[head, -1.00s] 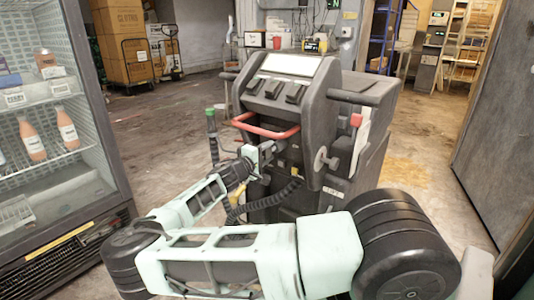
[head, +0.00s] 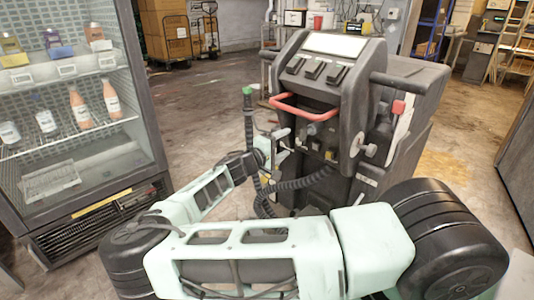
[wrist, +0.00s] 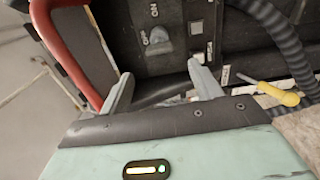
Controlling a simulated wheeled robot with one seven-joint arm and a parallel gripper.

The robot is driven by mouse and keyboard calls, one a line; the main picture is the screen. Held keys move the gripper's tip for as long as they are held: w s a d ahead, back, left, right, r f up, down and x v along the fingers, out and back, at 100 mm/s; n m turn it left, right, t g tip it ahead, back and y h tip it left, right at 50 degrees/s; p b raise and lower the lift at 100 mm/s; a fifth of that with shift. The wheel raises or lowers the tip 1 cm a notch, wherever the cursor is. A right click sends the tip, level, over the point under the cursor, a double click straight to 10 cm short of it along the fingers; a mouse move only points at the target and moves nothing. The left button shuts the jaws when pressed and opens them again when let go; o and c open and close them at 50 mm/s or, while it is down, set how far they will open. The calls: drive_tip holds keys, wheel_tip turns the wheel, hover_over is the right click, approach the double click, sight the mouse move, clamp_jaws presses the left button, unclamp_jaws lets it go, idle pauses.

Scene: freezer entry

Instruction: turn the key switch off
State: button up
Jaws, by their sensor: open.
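The key switch (wrist: 160,42) is a small grey knob on the dark machine panel, with light lettering beside it that reads like ON; it shows in the wrist view just beyond my fingers. My gripper (wrist: 161,74) is open and empty, its two grey fingers apart, below the switch in that view and not visibly touching it. In the head view my gripper (head: 281,142) is in front of the machine's lower panel, left of it and below the red handle. I cannot make out the switch clearly in the head view.
The red handle (head: 303,108) juts from the machine (head: 400,130); it passes close on the left in the wrist view (wrist: 72,50). A ribbed black hose and a yellow-handled tool (wrist: 283,96) are at right. A glass-door fridge (head: 150,100) stands at left. Floor between is open.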

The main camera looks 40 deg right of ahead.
drive_tip(key=a, duration=0.7)
drive_tip(key=shift+s+a, duration=0.25)
drive_tip(key=shift+s, duration=0.05)
